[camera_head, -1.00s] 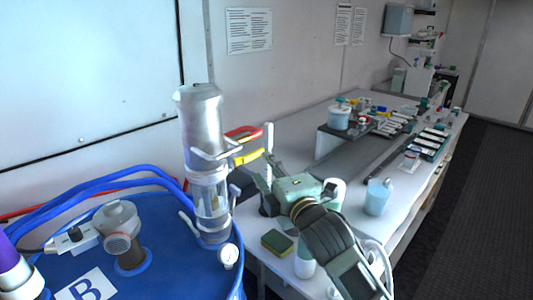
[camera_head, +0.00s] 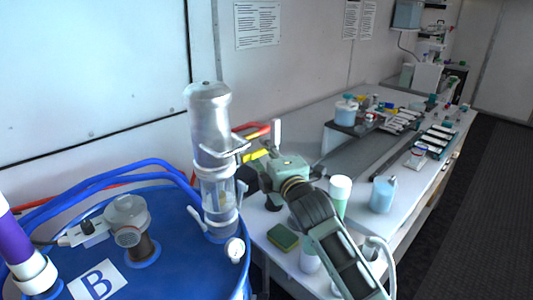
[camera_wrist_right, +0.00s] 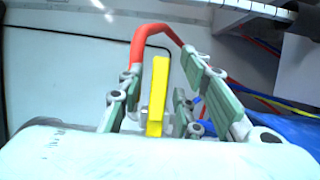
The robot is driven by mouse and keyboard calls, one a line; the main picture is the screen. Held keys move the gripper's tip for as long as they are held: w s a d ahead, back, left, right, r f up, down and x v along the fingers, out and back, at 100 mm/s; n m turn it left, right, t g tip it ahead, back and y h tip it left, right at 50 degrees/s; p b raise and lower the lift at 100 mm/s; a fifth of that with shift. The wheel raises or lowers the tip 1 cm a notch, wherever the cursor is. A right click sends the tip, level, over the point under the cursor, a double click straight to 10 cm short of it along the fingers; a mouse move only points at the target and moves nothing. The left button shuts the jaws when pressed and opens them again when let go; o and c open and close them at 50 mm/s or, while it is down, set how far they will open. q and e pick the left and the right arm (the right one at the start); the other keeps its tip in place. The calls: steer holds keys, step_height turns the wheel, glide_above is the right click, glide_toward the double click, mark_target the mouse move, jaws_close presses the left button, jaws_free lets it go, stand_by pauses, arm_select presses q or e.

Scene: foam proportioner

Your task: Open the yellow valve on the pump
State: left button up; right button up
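The pump (camera_head: 208,125) is a silver cylinder with a clear lower section, upright on the blue drum in the head view. Its yellow valve (camera_head: 256,156) sticks out to the right, partly hidden by my gripper. In the right wrist view the yellow valve handle (camera_wrist_right: 156,97) stands upright between my finger pads. My right gripper (camera_head: 262,163) reaches it from the right; in the wrist view its fingers (camera_wrist_right: 164,75) are apart, with gaps on both sides of the handle. My left gripper is not in view.
A red handle (camera_head: 258,131) sits just beyond the yellow one, and its bend (camera_wrist_right: 152,38) arches over it in the wrist view. The blue drum (camera_head: 180,270) carries hoses and fittings. A white bench (camera_head: 330,165) holds bottles, a sponge (camera_head: 283,237) and small items. Dark floor is clear at right.

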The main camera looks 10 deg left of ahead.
steer(key=c, duration=0.4)
jaws_close()
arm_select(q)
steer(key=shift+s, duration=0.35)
